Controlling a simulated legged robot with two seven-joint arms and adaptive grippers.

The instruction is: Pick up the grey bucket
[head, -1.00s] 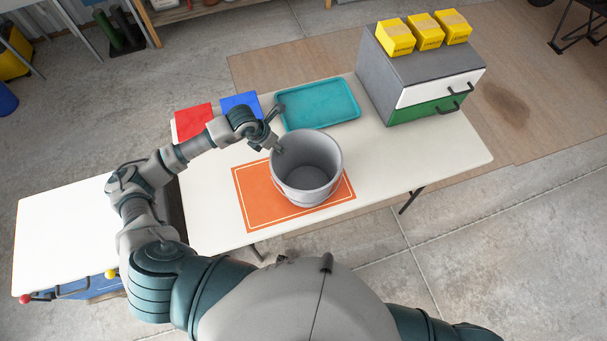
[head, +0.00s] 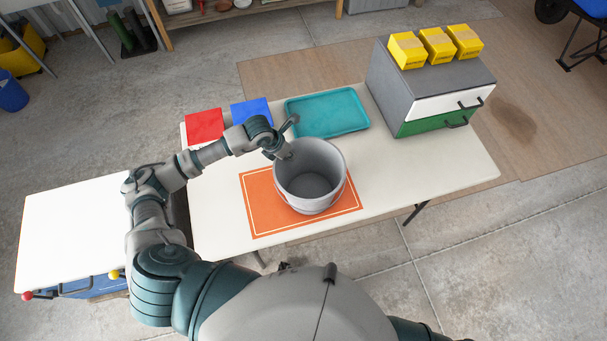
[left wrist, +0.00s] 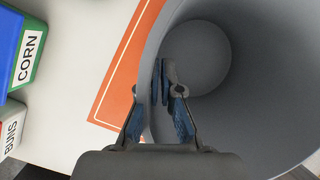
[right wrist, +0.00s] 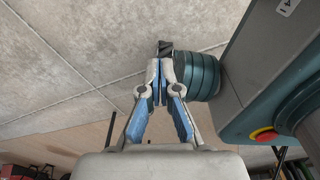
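The grey bucket (head: 325,202) stands upright and open on the orange mat (head: 259,217) on the white table. My left gripper (head: 287,153) is at its left rim in the head view. In the left wrist view, the left fingers (left wrist: 163,80) are close together at the bucket's near rim, and the bucket's inside wall (left wrist: 262,90) fills the right side. The rim passes between the fingers, and they look shut on it. My right gripper (right wrist: 160,82) is shut and empty over the floor, away from the bucket.
A drawer cabinet (head: 432,78) with yellow boxes (head: 437,45) stands at the back right. The table's right front part is clear. A side table (head: 72,230) is at left.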

